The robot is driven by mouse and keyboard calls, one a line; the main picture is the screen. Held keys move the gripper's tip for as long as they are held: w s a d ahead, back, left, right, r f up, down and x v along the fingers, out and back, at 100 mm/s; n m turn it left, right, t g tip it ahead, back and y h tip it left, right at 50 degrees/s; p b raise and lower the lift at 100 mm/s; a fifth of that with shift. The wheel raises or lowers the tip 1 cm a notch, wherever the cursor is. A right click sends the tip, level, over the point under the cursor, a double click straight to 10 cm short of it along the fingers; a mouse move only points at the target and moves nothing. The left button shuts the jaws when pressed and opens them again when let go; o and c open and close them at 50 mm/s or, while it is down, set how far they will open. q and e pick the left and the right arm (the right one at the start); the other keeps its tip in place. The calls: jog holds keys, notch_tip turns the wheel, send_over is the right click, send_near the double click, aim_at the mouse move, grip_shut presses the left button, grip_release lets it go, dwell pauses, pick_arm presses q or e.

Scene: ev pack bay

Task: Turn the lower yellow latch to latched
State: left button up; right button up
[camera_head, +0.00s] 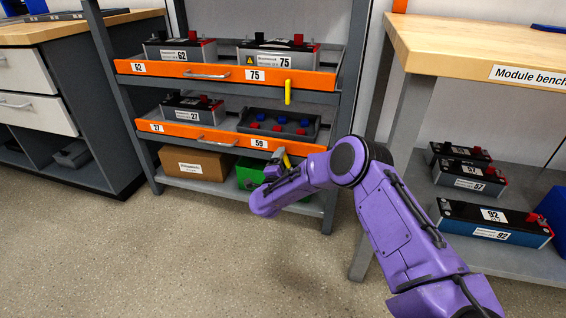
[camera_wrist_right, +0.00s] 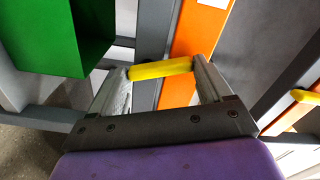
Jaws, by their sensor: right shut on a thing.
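The lower yellow latch (camera_head: 287,161) is at the right end of the lower orange drawer front (camera_head: 215,136), partly hidden by my right gripper (camera_head: 279,166). In the right wrist view the yellow latch bar (camera_wrist_right: 160,68) spans between the two fingertips of my right gripper (camera_wrist_right: 162,72), touching both, in front of the orange drawer front (camera_wrist_right: 198,45). The gripper is shut on it. In the head view the visible part of the latch looks tilted. My left gripper is not in view.
The upper yellow latch (camera_head: 288,92) hangs vertical on the upper orange drawer front (camera_head: 225,75). A green bin (camera_head: 247,177) and a cardboard box (camera_head: 197,163) sit on the bottom shelf. The module bench (camera_head: 480,50) stands at right. The floor in front is clear.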

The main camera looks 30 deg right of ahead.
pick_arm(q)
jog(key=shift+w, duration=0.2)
pick_arm(e)
jog(key=shift+s+d+f+m, duration=0.1)
jog(key=shift+m, duration=0.85)
jog(key=shift+s+m, duration=0.1)
jog(key=shift+m, duration=0.85)
jog(key=o, duration=1)
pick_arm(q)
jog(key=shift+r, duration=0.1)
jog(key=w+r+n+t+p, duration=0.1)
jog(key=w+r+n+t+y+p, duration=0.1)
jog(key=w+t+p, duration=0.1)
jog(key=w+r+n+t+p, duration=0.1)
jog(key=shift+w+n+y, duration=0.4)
pick_arm(e)
jog(key=v, duration=1)
jog(key=shift+s, duration=0.25)
